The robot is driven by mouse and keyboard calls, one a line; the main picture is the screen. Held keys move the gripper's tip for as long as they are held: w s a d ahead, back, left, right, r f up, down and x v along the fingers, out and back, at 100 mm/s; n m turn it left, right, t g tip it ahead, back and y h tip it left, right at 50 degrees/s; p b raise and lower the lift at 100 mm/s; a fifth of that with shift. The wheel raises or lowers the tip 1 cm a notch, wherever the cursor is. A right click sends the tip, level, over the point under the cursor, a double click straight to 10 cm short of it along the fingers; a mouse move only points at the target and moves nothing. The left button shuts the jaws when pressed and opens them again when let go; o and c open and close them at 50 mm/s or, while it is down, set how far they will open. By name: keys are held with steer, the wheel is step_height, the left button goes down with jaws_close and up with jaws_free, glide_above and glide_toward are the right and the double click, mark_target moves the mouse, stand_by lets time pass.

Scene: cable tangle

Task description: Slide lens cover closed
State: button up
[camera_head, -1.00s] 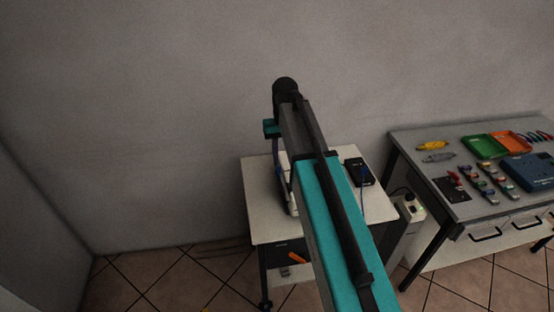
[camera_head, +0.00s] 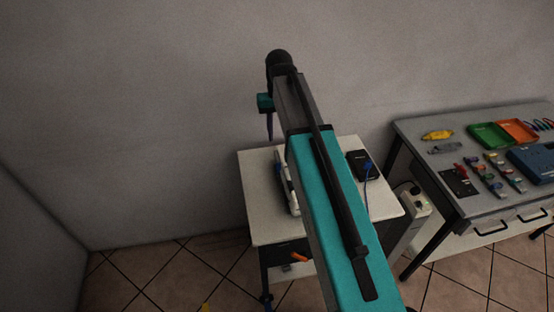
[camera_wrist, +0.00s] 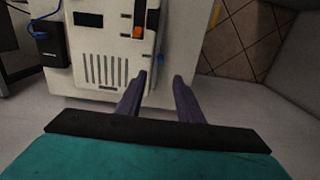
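A white device (camera_wrist: 105,60) with a vent grille and a dark panel lies on the white cart in the wrist view. An orange tab (camera_wrist: 137,32) sits in a dark slot near its right edge; I cannot tell for certain whether this is the lens cover's slider. In the head view the device (camera_head: 283,182) is mostly hidden behind my arm. My gripper (camera_wrist: 159,80) is open and empty, its purple fingers apart near the device's lower right corner. In the head view a purple finger (camera_head: 269,126) hangs above the cart against the wall.
The white cart top (camera_head: 262,222) also holds a black box (camera_head: 361,166) with a blue cable. A grey workbench (camera_head: 420,127) with trays and small parts stands at the right. The wall (camera_head: 130,120) is behind.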

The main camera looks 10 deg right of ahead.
mark_target(278, 163)
steer(key=shift+w+f, duration=0.1)
steer(key=shift+f+b, duration=4.5)
steer(key=shift+f, duration=2.35)
steer(key=shift+c, duration=0.6)
jaws_close()
